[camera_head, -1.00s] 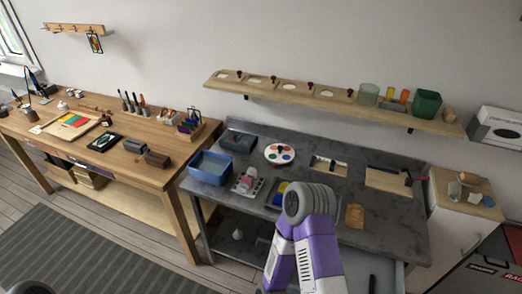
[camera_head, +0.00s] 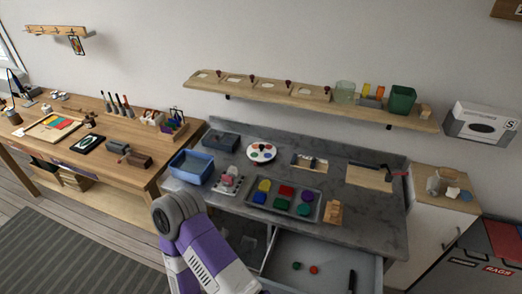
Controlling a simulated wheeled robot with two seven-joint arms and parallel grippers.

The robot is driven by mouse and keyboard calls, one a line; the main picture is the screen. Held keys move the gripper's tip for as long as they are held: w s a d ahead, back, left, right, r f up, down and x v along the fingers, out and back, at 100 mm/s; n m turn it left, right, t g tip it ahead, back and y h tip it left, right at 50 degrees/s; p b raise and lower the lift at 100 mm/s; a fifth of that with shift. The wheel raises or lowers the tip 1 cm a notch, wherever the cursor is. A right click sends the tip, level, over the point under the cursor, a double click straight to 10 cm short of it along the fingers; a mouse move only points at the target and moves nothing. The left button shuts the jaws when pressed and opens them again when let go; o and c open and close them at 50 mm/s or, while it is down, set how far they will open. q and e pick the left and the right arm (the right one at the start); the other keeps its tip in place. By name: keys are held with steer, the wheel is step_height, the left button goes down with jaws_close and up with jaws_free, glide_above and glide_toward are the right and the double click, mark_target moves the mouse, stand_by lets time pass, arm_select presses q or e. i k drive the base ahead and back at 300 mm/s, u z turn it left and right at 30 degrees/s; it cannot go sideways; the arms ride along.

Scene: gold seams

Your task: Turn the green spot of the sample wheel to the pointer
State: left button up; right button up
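The sample wheel (camera_head: 261,152) is a white disc with several coloured spots. It lies toward the back of the grey bench, right of a dark tray. Its spots are small here, and I cannot make out for sure which is green or where the pointer is. One of my arms, purple and white with a grey rounded joint, rises from the bottom left of the picture, in front of the bench. It is apart from the wheel and does not cover it. Neither gripper shows.
A blue bin (camera_head: 191,167), a dark tray (camera_head: 222,140) and a tray of coloured blocks (camera_head: 318,209) stand on the grey bench (camera_head: 366,222). An open drawer (camera_head: 325,253) juts out at the front. A wooden shelf (camera_head: 312,99) hangs above. The bench's right front is mostly bare.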

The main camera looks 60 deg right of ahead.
mark_target(259, 152)
steer(key=k, duration=0.25)
steer(key=z, duration=1)
